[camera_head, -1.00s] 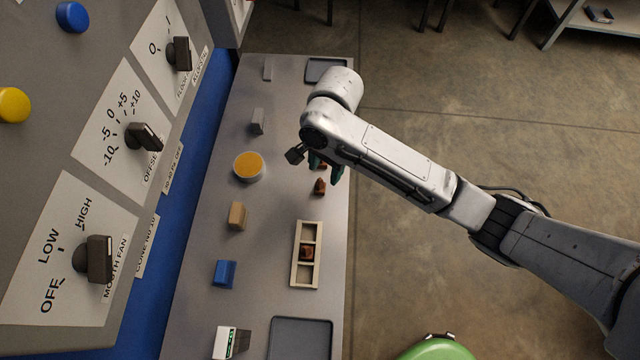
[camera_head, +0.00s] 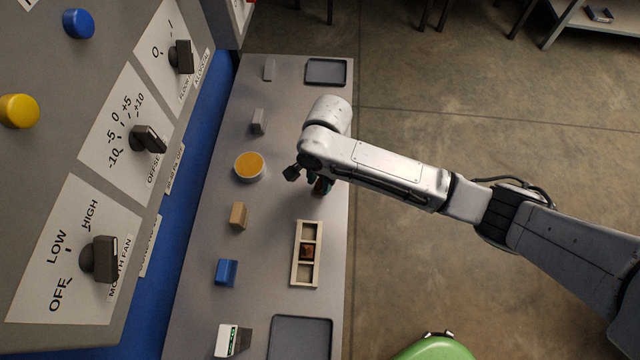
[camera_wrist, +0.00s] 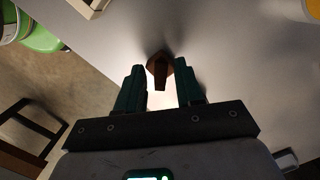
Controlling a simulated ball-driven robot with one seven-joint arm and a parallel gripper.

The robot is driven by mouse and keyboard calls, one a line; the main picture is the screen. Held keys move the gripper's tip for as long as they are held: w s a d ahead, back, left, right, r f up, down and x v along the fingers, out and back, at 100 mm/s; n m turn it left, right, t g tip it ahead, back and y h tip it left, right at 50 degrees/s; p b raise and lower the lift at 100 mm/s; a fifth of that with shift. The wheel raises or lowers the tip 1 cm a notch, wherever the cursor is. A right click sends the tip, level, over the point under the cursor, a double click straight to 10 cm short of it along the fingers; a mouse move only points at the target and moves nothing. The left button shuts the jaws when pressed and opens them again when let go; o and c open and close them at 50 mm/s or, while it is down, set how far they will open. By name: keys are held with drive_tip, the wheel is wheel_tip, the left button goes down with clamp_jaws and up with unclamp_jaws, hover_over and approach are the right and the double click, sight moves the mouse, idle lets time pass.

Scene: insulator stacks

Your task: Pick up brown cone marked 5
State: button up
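A small brown cone (camera_wrist: 158,72) stands on the grey table in the wrist view, in line with the gap between my fingertips. No number is readable on it. My gripper (camera_wrist: 160,86) is open, with one dark green finger on each side, at or just short of the cone. I cannot tell whether either finger touches it. In the head view my gripper (camera_head: 319,184) is low over the table's right side and hides most of the cone there. Another brown piece (camera_head: 307,252) sits in the middle compartment of a wooden rack (camera_head: 295,272).
A round tin with an orange top (camera_head: 249,166), a tan block (camera_head: 238,215) and a blue block (camera_head: 226,273) stand left of my gripper. Dark trays lie at the far end (camera_head: 326,72) and near end (camera_head: 300,340). A control panel with knobs borders the left.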

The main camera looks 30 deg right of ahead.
clamp_jaws()
drive_tip(key=shift+r, duration=0.1)
